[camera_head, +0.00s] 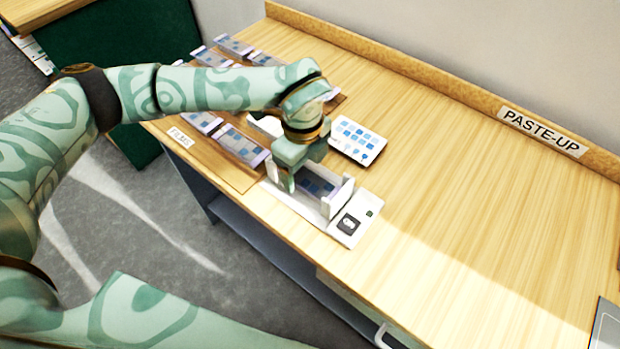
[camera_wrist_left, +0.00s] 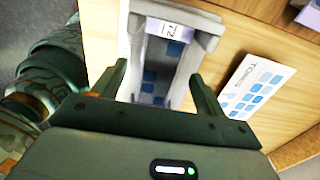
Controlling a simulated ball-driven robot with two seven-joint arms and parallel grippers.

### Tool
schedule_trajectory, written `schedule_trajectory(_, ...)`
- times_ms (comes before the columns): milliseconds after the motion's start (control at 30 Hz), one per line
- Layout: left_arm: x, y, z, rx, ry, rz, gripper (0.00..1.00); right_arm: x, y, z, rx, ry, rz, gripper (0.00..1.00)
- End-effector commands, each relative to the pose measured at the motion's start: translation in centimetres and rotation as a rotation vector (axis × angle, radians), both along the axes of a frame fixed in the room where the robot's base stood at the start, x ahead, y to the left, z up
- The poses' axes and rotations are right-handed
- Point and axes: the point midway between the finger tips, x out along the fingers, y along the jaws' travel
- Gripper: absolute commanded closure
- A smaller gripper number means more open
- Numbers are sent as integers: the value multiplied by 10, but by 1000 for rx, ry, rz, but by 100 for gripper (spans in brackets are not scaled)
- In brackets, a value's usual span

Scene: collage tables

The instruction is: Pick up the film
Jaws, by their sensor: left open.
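A film (camera_head: 318,184) with blue frames lies in a white holder (camera_head: 338,198) with raised end walls, near the table's front edge. In the left wrist view the film (camera_wrist_left: 158,75) runs lengthwise in its pale holder, with a label that seems to read 72 at its far end. My left gripper (camera_head: 305,172) is above the holder, pointing down, and hides part of it. In the wrist view its fingers (camera_wrist_left: 160,85) are apart, one on each side of the film, with nothing held. I cannot tell how far above the film the fingertips are. My right gripper is not in view.
A white card with blue squares (camera_head: 358,140) lies just behind the holder. Several more films (camera_head: 240,147) lie on the wooden board labelled FILMS (camera_head: 181,136) at the left. A PASTE-UP sign (camera_head: 542,132) is on the back ledge.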

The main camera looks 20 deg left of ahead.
Motion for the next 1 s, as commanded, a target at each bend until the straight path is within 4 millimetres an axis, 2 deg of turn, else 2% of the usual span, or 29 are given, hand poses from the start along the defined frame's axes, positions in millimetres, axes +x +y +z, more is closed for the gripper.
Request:
schedule_trajectory(33,0,0,-6,-1,1,0,27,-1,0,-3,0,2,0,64)
schedule_trajectory(233,0,0,-4,-1,-2,0,27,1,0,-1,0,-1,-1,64)
schedule_trajectory(400,0,0,-4,0,-2,0,75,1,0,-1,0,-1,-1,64)
schedule_trajectory(733,1,0,0,0,-3,0,75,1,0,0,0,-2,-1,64)
schedule_trajectory(867,1,0,23,0,-8,0,75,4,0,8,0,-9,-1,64)
schedule_trajectory(1000,1,0,56,0,-9,-1,75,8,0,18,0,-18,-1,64)
